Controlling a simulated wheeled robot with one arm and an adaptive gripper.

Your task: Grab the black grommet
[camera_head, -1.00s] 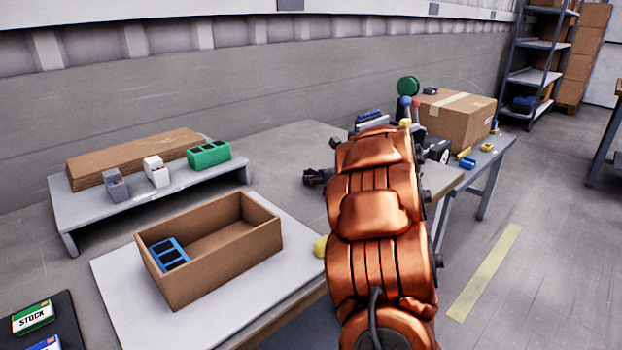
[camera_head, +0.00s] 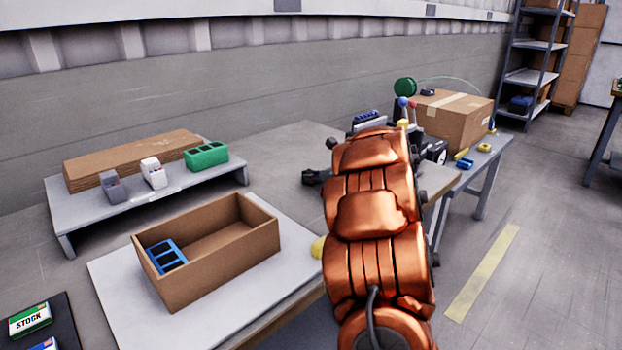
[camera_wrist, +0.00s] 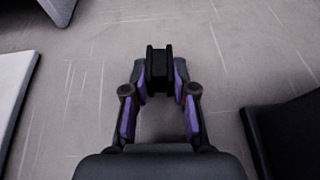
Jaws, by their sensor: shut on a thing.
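The black grommet (camera_wrist: 159,70) shows in the wrist view as a small dark spool-like piece between my fingertips. My gripper (camera_wrist: 160,82) is shut on it, with a finger on each side. The grommet stands out against the grey surface behind it. In the head view my gripper (camera_head: 314,177) is a dark shape over the grey table, partly hidden by my copper-coloured arm. The grommet cannot be made out in the head view.
A closed carton (camera_head: 455,120) stands at the right.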

